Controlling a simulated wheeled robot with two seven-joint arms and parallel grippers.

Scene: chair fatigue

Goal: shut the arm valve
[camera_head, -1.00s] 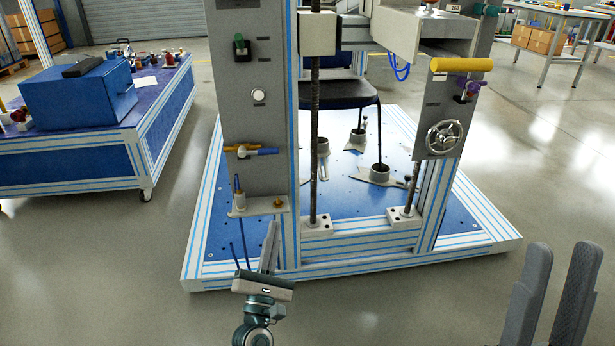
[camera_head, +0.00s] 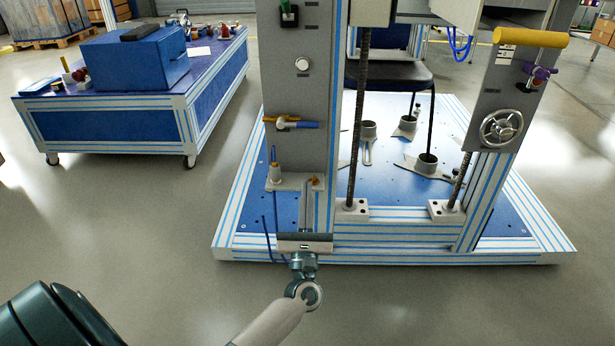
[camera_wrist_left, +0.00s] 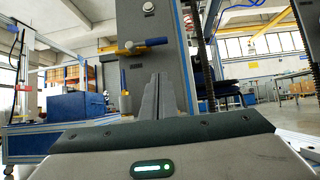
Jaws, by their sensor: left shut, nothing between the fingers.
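On the left grey post, a small valve with a brass-yellow body (camera_head: 272,119) and a blue lever handle (camera_head: 300,124) lies level, with the handle pointing right. It also shows in the left wrist view, the blue handle (camera_wrist_left: 150,43) above the fingertips. A second valve with a purple handle (camera_head: 541,72) is on the right grey panel. Which one is the arm valve is not marked legibly. My left gripper (camera_head: 309,183) is shut and empty, fingers pointing up, below the blue-handled valve and apart from it. Its fingers show in the wrist view (camera_wrist_left: 157,80). My right gripper is not in view.
A handwheel (camera_head: 501,128) and a yellow cylinder (camera_head: 530,38) are on the right panel. A black chair seat (camera_head: 400,75) is inside the frame. Floor in front is clear.

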